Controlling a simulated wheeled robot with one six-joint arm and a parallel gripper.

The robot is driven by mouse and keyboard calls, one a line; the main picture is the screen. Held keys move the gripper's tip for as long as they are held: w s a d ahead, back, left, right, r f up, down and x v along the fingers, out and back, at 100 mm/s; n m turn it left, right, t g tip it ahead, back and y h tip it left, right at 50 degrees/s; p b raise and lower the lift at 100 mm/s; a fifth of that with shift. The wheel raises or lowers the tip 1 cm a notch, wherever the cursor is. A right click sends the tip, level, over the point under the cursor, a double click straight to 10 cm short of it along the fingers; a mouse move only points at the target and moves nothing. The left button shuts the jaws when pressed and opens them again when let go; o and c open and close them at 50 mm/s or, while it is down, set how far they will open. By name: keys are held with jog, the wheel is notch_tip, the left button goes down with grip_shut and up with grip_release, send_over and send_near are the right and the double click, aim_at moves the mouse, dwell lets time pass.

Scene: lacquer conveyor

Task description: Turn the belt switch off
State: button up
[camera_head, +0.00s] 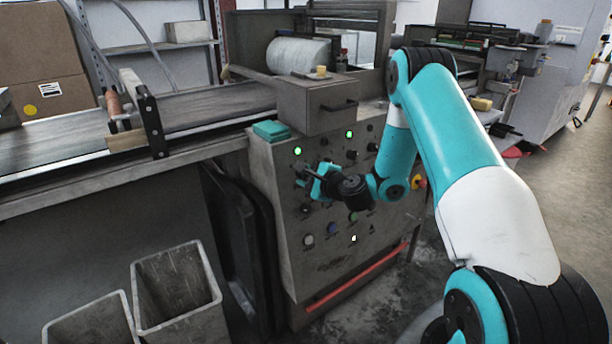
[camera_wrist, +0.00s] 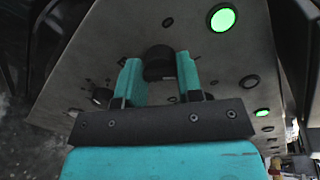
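The control panel (camera_head: 285,210) is a grey slanted face with several knobs and lamps, on the front of the machine. My gripper (camera_head: 306,174) is at the upper left of this panel, below a lit green lamp (camera_head: 297,151). In the wrist view my two teal fingers (camera_wrist: 160,75) stand apart, with a dark round knob (camera_wrist: 159,62) between and just beyond their tips. I cannot tell whether the fingers touch the knob. No readable label shows which knob is the belt switch. The lit green lamp also shows in the wrist view (camera_wrist: 222,18).
The conveyor belt (camera_head: 215,104) runs left of the panel. A grey drawer box (camera_head: 318,106) and a teal block (camera_head: 271,130) sit above the panel. Two grey bins (camera_head: 176,290) stand on the floor at the lower left. Another green lamp (camera_wrist: 262,112) is lit.

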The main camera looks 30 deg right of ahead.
jog(key=shift+n, duration=0.4)
jog(key=n+b, duration=0.4)
jog(key=n, duration=0.1)
jog(key=shift+w+a+h, duration=0.1)
jog(key=shift+a+h, duration=0.05)
jog(key=shift+h, duration=0.15)
jog(key=n+b, duration=0.4)
jog(key=n, duration=0.1)
jog(key=shift+a+n, duration=0.1)
jog(key=shift+n, duration=0.2)
jog(key=shift+r, duration=0.1)
jog(key=o, duration=0.9)
jog(key=shift+a, duration=0.15)
jog(key=shift+d, duration=0.2)
